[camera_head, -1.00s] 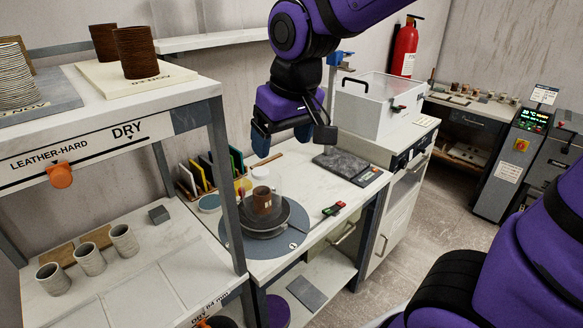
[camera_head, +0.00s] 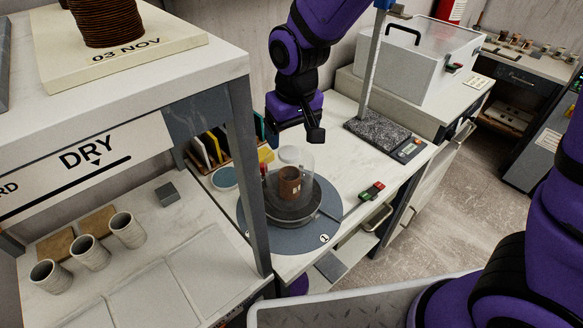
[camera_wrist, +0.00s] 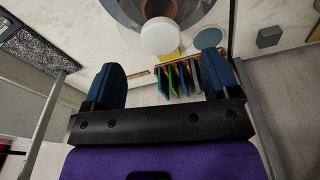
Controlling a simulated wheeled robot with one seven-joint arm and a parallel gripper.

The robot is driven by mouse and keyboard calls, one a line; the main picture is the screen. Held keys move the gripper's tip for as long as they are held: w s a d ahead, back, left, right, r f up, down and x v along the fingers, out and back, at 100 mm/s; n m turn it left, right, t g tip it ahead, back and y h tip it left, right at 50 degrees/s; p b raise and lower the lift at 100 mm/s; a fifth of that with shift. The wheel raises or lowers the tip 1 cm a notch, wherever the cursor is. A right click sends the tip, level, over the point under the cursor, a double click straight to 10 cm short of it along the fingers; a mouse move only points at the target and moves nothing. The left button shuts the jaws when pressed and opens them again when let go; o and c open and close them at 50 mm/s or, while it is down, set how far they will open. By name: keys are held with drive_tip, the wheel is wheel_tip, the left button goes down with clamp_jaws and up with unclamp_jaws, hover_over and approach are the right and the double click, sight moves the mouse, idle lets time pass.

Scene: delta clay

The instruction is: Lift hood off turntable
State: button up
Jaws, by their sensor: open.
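The clear hood (camera_head: 306,168) stands upright over a brown cup (camera_head: 289,186) on the dark turntable (camera_head: 282,216). The hood has a round white knob on top; the knob also shows in the wrist view (camera_wrist: 161,36). My gripper (camera_head: 298,136) is above and slightly behind the hood in the head view, apart from it. In the wrist view, my gripper (camera_wrist: 162,80) is open and empty, with the white knob beyond the gap between the fingers. The hood's outline is faint in the wrist view.
A rack of coloured cards (camera_head: 218,150) stands behind the turntable. The dry shelf (camera_head: 244,170) and its grey post rise close on the left. A dark stone slab with a post (camera_head: 385,132) and a red-green switch (camera_head: 371,190) lie to the right. A lidded box (camera_head: 405,75) stands farther back.

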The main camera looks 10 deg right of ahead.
sight(290, 152)
drive_tip(key=shift+w+a+f, duration=0.1)
drive_tip(key=shift+w+f, duration=0.05)
drive_tip(key=shift+f, duration=0.9)
drive_tip(key=shift+w+a+f, duration=0.1)
drive_tip(key=shift+w+f, duration=0.05)
drive_tip(key=shift+f, duration=0.85)
drive_tip(key=shift+w+f, duration=0.15)
drive_tip(key=shift+f, duration=0.9)
drive_tip(key=c, duration=1.3)
